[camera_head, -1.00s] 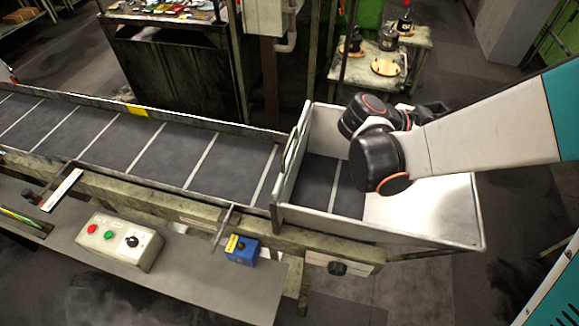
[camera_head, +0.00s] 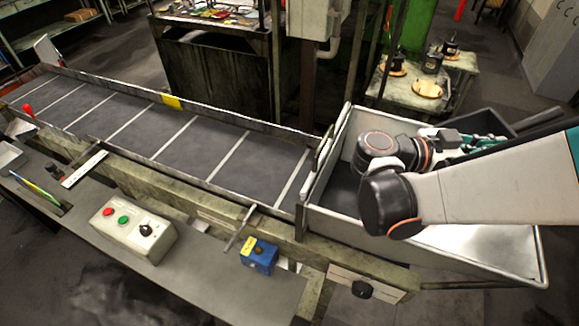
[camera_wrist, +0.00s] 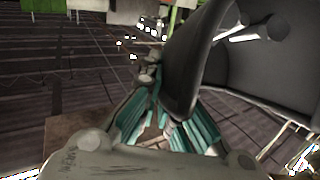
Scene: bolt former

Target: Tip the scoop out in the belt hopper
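The belt hopper (camera_head: 490,255) is a pale metal bin with raised walls at the right end of the conveyor belt (camera_head: 190,135). My arm reaches in from the right, and its dark wrist joints hang over the hopper. My gripper (camera_head: 490,142), with teal fingers, shows partly behind my arm, near the hopper's far wall. In the wrist view my gripper (camera_wrist: 168,128) appears shut on the dark grey scoop (camera_wrist: 270,65), whose curved bowl fills the upper right. Pale rod-like shapes show against its inside; I cannot tell if they are bolts. Part of the scoop (camera_head: 535,120) shows beyond my gripper.
A control box (camera_head: 133,235) with red and green buttons and a blue box (camera_head: 259,255) sit along the front of the belt. A small table (camera_head: 425,85) with round dark items stands behind the hopper. Floor shows at the hopper's right.

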